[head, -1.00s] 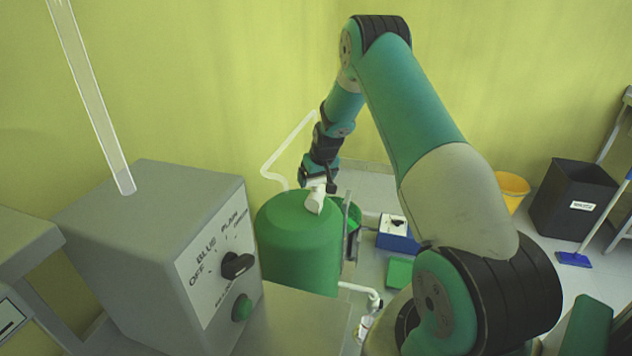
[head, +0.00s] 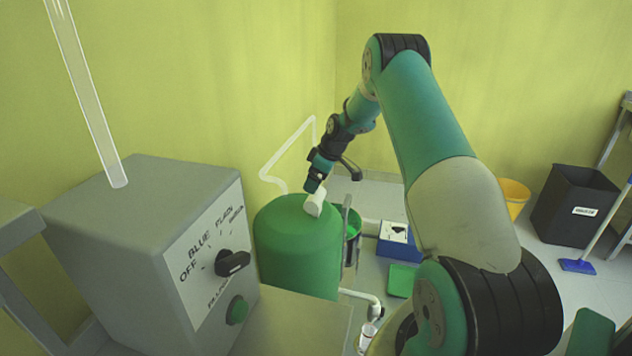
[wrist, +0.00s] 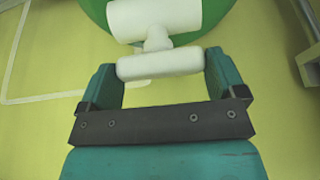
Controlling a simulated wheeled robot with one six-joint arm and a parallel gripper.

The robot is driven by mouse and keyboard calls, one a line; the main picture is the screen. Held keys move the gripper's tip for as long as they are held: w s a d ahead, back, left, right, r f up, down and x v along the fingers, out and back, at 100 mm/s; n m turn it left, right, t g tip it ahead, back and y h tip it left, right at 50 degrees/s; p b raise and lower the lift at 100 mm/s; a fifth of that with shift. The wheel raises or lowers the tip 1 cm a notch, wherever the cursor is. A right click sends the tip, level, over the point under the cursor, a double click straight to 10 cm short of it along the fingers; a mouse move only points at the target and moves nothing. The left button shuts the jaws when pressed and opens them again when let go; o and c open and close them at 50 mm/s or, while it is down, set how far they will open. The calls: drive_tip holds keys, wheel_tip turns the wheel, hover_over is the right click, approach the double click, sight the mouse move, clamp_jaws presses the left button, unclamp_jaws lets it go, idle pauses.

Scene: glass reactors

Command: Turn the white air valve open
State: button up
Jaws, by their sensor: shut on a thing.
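The white air valve (head: 315,204) sits on top of the green tank (head: 297,250), right of the grey control box. In the wrist view, the valve's white body (wrist: 168,16) lies across the top, with its white bar handle (wrist: 160,64) below it. My gripper (wrist: 161,72) is shut on this handle, with one teal finger at each end of the bar. In the head view, my gripper (head: 313,184) comes down on the valve from the upper right. The fingertips are too small there to make out.
A thin white pipe (head: 290,150) rises behind the tank. A blue box (head: 398,240), yellow bucket (head: 514,196) and black bin (head: 575,205) stand on the floor at right.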

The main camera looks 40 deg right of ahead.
drive_tip(key=shift+n, duration=0.3)
idle(0.4)
drive_tip(key=o, duration=0.6)
drive_tip(key=shift+o, duration=0.2)
drive_tip(key=shift+r, duration=0.1)
drive_tip(key=b+v, duration=0.1)
drive_tip(key=v, duration=1.6)
drive_tip(key=shift+d, duration=0.15)
